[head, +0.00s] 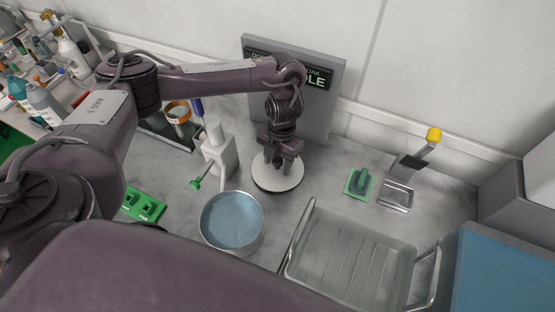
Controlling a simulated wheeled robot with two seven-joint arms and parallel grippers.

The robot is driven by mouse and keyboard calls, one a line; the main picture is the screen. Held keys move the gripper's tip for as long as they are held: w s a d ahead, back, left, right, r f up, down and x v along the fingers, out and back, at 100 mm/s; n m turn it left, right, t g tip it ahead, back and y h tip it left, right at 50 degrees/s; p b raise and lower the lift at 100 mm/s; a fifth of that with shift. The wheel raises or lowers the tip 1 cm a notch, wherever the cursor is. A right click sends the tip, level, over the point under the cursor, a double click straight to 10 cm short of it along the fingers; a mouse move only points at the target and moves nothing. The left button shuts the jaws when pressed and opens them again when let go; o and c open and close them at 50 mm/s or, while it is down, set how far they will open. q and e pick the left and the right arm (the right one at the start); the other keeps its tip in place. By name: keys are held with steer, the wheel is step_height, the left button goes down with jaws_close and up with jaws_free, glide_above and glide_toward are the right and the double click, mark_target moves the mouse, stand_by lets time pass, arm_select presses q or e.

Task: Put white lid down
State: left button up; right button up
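The white lid (278,183) is a round pale disc below my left gripper, right of the round pot of blue liquid (232,221) and in front of the grey sign board. My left gripper (279,164) points down over the middle of the lid, its fingertips at or just above the lid's centre. The gripper hides that centre, so whether the fingers are closed on a knob cannot be seen. Whether the lid rests on the counter or hangs slightly above it is also unclear. The pot is uncovered. My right gripper is not in view.
A white dispenser (218,155) stands left of the lid, and the sign board (333,113) stands behind. A clear tray with metal handles (350,262) lies front right. A green sponge (359,182) and a yellow-topped metal stand (398,190) are further right. Bottles crowd the far left.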

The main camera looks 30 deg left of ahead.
mark_target(279, 158)
arm_select(q)
steer(key=shift+r, duration=0.1)
steer(key=shift+r, duration=0.3)
steer(key=r, duration=0.2)
steer(key=r+p, duration=0.1)
steer(key=r, duration=0.1)
steer(key=w+r+p, duration=0.1)
steer(key=r, duration=0.2)
steer(key=shift+s, duration=0.15)
